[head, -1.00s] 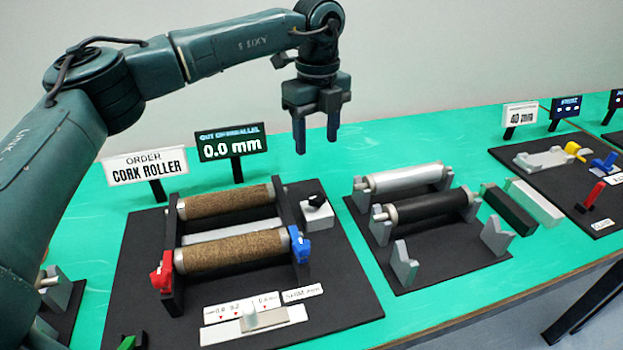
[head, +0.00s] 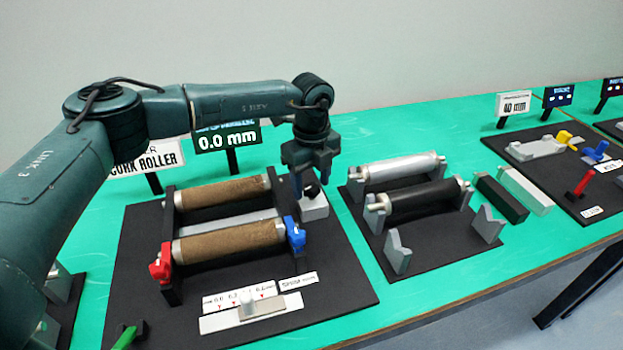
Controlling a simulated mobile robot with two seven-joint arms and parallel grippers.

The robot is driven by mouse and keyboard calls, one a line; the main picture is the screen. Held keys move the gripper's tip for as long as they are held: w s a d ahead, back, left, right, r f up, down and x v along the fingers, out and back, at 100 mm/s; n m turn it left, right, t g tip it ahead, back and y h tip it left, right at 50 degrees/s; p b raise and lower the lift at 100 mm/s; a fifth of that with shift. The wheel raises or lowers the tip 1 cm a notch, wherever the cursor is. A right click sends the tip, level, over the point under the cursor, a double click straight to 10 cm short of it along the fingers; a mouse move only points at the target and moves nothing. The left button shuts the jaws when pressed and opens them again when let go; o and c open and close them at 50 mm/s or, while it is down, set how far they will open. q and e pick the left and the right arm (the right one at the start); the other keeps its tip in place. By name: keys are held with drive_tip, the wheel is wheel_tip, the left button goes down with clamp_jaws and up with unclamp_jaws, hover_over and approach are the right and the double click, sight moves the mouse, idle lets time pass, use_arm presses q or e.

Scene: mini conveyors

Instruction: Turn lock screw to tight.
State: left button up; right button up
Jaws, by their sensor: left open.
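The lock screw appears to be the black knob (head: 312,190) on a light grey block (head: 315,208) at the right rear of the roller station; the gripper partly hides it. My left gripper (head: 312,180) points down over the knob, its fingers open and low beside it. I cannot tell whether they touch it. The station's mini conveyor has two brown cork rollers (head: 228,240) between dark side plates, with a red clamp (head: 160,263) at left and a blue clamp (head: 295,232) at right. My right gripper is not in view.
The display (head: 228,137) reads 0.0 mm, and the order sign (head: 147,160) behind the station is partly covered by my arm. A slider scale (head: 250,307) lies in front. A rack with a silver roller (head: 402,167) and a black roller (head: 425,202) stands to the right.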

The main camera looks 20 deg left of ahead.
use_arm(q)
drive_tip(key=c, duration=1)
drive_tip(key=shift+o, duration=0.2)
